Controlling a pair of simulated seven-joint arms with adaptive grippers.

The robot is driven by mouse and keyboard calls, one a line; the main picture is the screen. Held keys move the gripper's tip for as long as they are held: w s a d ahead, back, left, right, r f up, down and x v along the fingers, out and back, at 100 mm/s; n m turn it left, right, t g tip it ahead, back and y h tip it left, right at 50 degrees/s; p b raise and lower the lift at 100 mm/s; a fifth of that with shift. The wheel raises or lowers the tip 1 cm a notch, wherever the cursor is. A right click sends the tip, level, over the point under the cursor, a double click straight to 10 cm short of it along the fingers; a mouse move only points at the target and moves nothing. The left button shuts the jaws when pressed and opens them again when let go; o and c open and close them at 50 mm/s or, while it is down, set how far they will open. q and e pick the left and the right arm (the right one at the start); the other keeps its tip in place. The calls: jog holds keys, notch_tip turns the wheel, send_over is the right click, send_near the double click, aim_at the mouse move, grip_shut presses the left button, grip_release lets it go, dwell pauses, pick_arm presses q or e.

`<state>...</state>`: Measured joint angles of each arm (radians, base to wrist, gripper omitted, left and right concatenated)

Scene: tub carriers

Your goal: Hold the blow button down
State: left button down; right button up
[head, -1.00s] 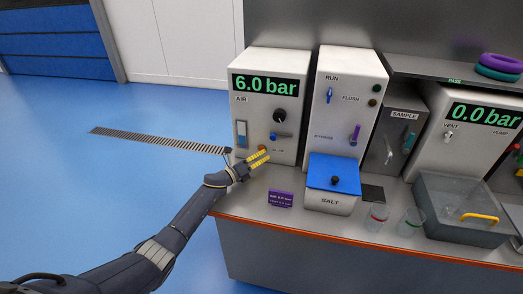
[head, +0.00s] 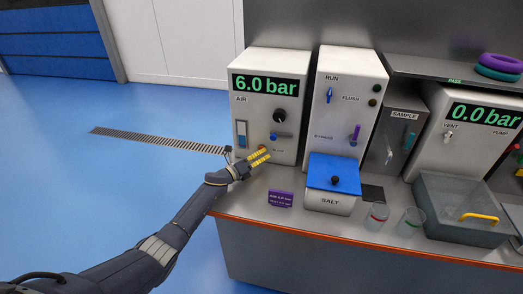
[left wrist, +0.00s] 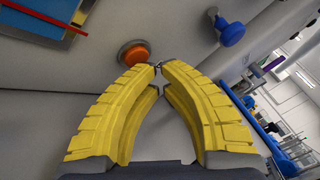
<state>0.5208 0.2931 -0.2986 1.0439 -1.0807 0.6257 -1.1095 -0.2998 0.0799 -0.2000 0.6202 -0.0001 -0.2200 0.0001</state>
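The blow button is an orange round button in a grey ring (left wrist: 133,54), on the front of the white AIR cabinet (head: 262,62). In the head view it shows as a small orange spot (head: 264,149) beside the fingertips, left of its label. My left gripper (head: 267,155) has yellow fingers and is at the lower front of this cabinet. In the left wrist view its fingertips (left wrist: 158,68) meet, with nothing between them. The tips lie just right of and below the button there. I cannot tell whether they touch it or whether it is pressed in. My right gripper is not in view.
A blue knob (left wrist: 230,32) is near the button. The AIR display reads 6.0 bar. A purple sign (head: 280,199), a blue-lidded SALT box (head: 334,172) and two clear cups stand on the bench. A clear cover with a yellow handle (head: 480,217) is at the right.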

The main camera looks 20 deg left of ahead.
pick_arm(q)
jog(key=shift+w, duration=0.5)
dwell(0.8)
jog(key=shift+s, duration=0.15)
dwell(0.8)
jog(key=shift+s, duration=0.8)
jog(key=shift+s+d, duration=0.1)
jog(key=shift+s, duration=2.4)
